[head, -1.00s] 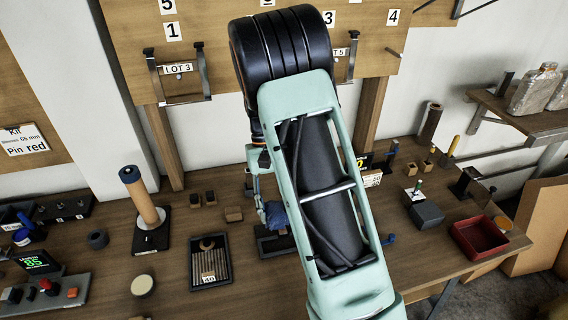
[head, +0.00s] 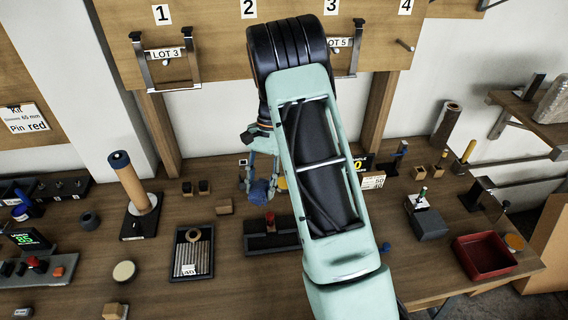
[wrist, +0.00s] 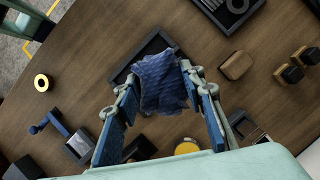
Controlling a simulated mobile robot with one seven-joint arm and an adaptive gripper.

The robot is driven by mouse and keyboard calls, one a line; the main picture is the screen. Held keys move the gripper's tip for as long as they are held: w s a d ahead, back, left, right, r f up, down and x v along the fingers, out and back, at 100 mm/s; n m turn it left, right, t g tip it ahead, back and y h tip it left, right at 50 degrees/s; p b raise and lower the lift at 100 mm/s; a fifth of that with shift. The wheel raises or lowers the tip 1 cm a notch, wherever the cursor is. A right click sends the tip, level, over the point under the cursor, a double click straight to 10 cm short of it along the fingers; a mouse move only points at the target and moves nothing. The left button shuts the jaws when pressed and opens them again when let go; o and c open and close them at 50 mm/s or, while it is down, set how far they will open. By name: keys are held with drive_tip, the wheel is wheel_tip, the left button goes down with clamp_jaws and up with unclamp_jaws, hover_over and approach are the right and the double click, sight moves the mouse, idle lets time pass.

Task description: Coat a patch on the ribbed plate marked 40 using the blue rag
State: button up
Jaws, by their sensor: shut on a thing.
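My gripper (head: 262,180) is shut on the blue rag (head: 262,192), a crumpled dark blue cloth. In the wrist view the rag (wrist: 160,85) bunches between the two fingers and hides part of a black tray behind it. The ribbed plate marked 40 (head: 187,256) lies on the bench to the left of my gripper in the head view, dark-framed with light ribs and a white 40 label at its front. A round ring-like shape shows at its back end. The rag is apart from this plate, which shows partly at the wrist view's top (wrist: 238,22).
A black tray (head: 288,240) with a red-topped piece lies right of the plate. A small wooden block (head: 224,207) stands behind the plate. A tan cylinder on a black base (head: 139,222) stands to the left. A red bin (head: 484,256) is far right.

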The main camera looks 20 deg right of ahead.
drive_tip(key=w+d+f+m+t+b, duration=0.1)
drive_tip(key=w+d+f+m+t, duration=0.3)
drive_tip(key=w+d+m, duration=0.45)
drive_tip(key=w+d+f+m+t+b, duration=0.1)
drive_tip(key=w+d+f+m+t, duration=0.4)
drive_tip(key=m, duration=0.7)
drive_tip(key=shift+w+a+f+g+h+b, duration=0.1)
drive_tip(key=shift+a+f+g+b, duration=0.2)
drive_tip(key=shift+f+b, duration=0.45)
drive_tip(key=shift+w+a+f+g+h+b, duration=0.15)
drive_tip(key=shift+f+g+b, duration=0.2)
drive_tip(key=shift+f+b, duration=0.35)
drive_tip(key=shift+w+a+f+g+h+b, duration=0.1)
drive_tip(key=shift+a+f+g+b, duration=0.2)
drive_tip(key=shift+f+b, duration=0.45)
drive_tip(key=shift+s+d+f+b, duration=0.1)
drive_tip(key=shift+f+b, duration=0.3)
drive_tip(key=shift+r, duration=0.1)
wheel_tip(320, 180, up, 7)
drive_tip(key=p, duration=0.5)
idle(0.4)
